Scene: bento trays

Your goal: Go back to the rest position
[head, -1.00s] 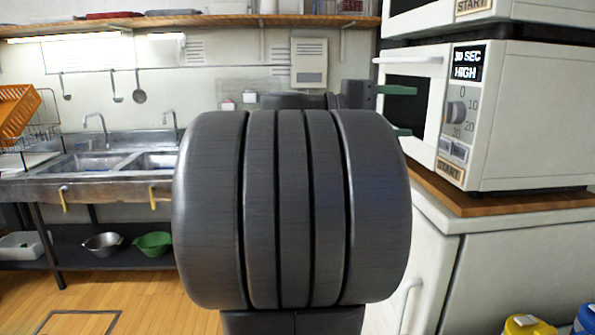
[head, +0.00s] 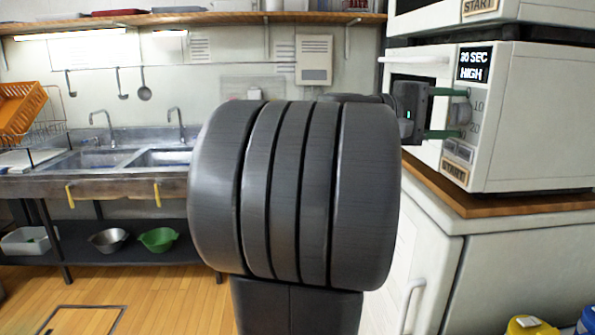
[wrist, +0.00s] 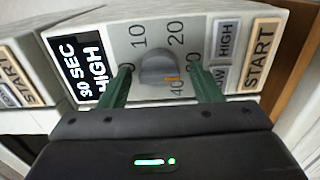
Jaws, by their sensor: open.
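My gripper (head: 466,113) is at the control panel of the lower white microwave (head: 530,120), right of centre in the head view. Its two green fingers are apart, one above the other there. In the wrist view my gripper (wrist: 161,72) is open, with a finger on each side of the grey dial knob (wrist: 157,68). I cannot tell whether the fingers touch the knob. The knob has an orange mark near the 40. A label (wrist: 82,68) reads "30 SEC HIGH", and a START button (wrist: 259,56) is at the right.
The microwave stands on a wooden counter (head: 480,204) above white cabinets, with another microwave (head: 440,18) on top. A double sink (head: 95,160) and a shelf (head: 180,22) are at left. Wooden floor (head: 165,295) is clear at lower left.

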